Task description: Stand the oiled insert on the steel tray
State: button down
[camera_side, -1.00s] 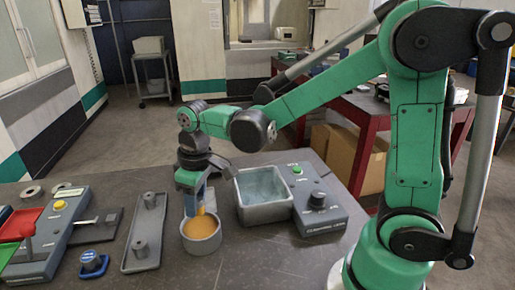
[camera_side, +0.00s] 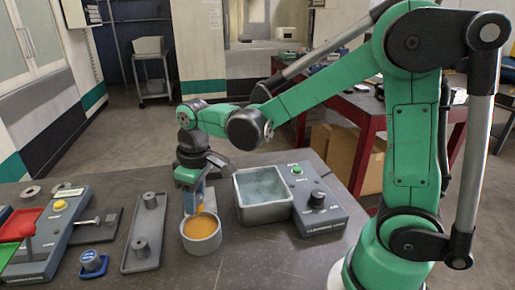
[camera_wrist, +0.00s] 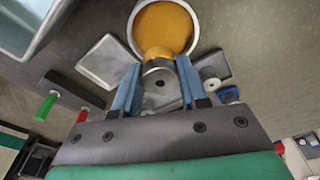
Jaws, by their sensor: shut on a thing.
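My gripper (camera_side: 194,201) points down over the pot of orange oil (camera_side: 201,245). In the wrist view its two blue fingers (camera_wrist: 158,85) are shut on the insert (camera_wrist: 159,70), a short grey cylinder. The insert's lower part looks orange and is at the pot's mouth; whether its end still touches the oil (camera_wrist: 163,28) I cannot tell.
A grey tank (camera_side: 265,214) of pale liquid stands right of the pot, joined by a control box (camera_side: 318,210) with a knob.

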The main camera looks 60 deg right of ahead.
jog(key=w+d, duration=0.4)
jog(key=w+d+f, duration=0.1)
jog(key=w+d, duration=0.1)
jog(key=d, duration=0.1)
jog(key=shift+w, duration=0.4)
jog(key=shift+w+d+f, duration=0.15)
jog(key=shift+d+f, duration=0.05)
jog(key=shift+f, duration=2.95)
jog(key=shift+c, duration=2)
grip_release()
jog(key=shift+s+d+r, duration=0.1)
jog(key=shift+s+r, duration=0.1)
jog(key=shift+r, duration=1.2)
jog(key=shift+s+r, duration=0.15)
jog(key=shift+r, duration=1.25)
